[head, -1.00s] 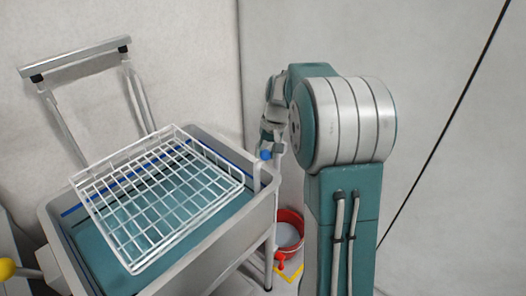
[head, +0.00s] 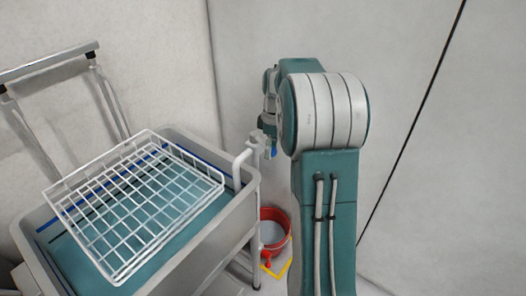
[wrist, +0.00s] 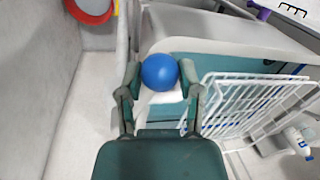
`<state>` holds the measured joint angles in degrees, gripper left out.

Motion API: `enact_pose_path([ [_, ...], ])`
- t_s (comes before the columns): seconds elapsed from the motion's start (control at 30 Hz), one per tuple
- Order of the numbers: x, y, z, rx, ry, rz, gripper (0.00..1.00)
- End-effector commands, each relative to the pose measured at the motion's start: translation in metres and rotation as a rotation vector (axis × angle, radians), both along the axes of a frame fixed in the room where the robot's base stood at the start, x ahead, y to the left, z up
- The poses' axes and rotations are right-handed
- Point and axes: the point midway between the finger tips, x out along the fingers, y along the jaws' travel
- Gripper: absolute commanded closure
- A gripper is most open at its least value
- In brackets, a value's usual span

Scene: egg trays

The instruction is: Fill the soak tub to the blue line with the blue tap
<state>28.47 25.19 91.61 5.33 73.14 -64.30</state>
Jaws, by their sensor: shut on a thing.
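The soak tub (head: 200,245) is a grey tub on a trolley frame, at the left in the head view. A blue line (head: 47,224) runs along its inner wall. The teal surface inside lies below that line; I cannot tell water from tub bottom. The white tap spout (head: 242,160) bends over the tub's right rim. The blue tap's round knob (wrist: 160,72) sits between my fingers in the wrist view, and shows small in the head view (head: 273,152). My gripper (wrist: 160,80) is shut on it. No stream from the spout is discernible.
A white wire basket (head: 152,188) sits across the tub top. A red bucket (head: 286,246) stands on the floor right of the tub, by yellow floor tape (head: 282,270). The trolley's handle (head: 50,61) rises at the left. White walls close off the back and right.

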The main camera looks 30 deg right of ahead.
Motion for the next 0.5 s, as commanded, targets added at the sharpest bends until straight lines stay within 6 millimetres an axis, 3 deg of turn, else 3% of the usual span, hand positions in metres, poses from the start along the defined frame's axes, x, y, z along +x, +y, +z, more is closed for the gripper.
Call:
enact_pose_path([
  [0.5, 0.004, -0.027, -0.003, 0.002, 0.004, 0.315, 1.0],
])
